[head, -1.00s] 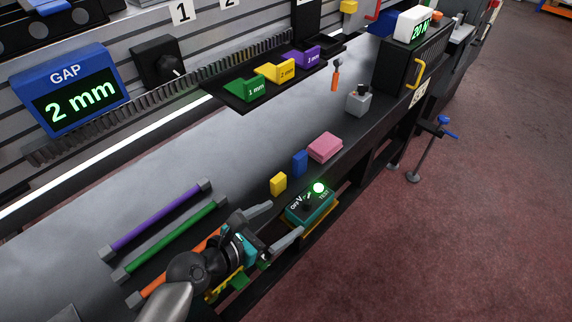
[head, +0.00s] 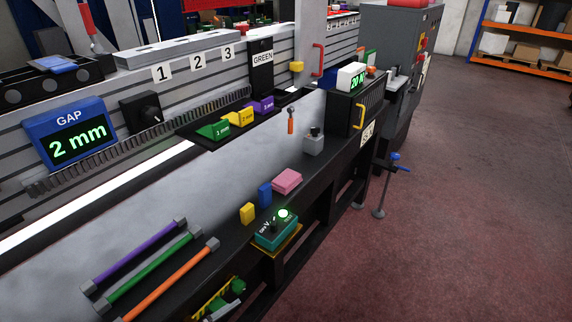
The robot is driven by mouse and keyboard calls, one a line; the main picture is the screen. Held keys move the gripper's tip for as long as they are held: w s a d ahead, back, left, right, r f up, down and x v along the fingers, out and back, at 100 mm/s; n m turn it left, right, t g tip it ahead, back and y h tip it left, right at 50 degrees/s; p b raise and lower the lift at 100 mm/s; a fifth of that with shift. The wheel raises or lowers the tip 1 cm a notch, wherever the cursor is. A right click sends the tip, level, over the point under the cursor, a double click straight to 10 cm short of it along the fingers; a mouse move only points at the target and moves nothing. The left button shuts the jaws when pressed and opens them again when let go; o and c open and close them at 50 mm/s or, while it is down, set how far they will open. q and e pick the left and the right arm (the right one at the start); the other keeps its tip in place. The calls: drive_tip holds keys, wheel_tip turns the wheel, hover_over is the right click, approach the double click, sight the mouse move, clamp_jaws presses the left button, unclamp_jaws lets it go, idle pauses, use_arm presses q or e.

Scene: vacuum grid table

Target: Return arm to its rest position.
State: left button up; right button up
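Neither of my grippers shows in the head view now, and no arm link of mine is visible. The grey table top (head: 200,205) is clear of my arms where it shows. A teal control box (head: 276,233) with a black knob and a lit green light sits on a yellow-edged shelf at the table's front edge. The purple rod (head: 135,255), green rod (head: 150,270) and orange rod (head: 170,282) lie side by side at the lower left. Where my arms rest is out of the frame.
Along the front edge are a yellow block (head: 247,213), a blue block (head: 265,195), a pink block (head: 288,181) and a grey box (head: 313,142). A green item (head: 228,293) with yellow-black stripes is at the bottom. The floor (head: 440,240) at right is open.

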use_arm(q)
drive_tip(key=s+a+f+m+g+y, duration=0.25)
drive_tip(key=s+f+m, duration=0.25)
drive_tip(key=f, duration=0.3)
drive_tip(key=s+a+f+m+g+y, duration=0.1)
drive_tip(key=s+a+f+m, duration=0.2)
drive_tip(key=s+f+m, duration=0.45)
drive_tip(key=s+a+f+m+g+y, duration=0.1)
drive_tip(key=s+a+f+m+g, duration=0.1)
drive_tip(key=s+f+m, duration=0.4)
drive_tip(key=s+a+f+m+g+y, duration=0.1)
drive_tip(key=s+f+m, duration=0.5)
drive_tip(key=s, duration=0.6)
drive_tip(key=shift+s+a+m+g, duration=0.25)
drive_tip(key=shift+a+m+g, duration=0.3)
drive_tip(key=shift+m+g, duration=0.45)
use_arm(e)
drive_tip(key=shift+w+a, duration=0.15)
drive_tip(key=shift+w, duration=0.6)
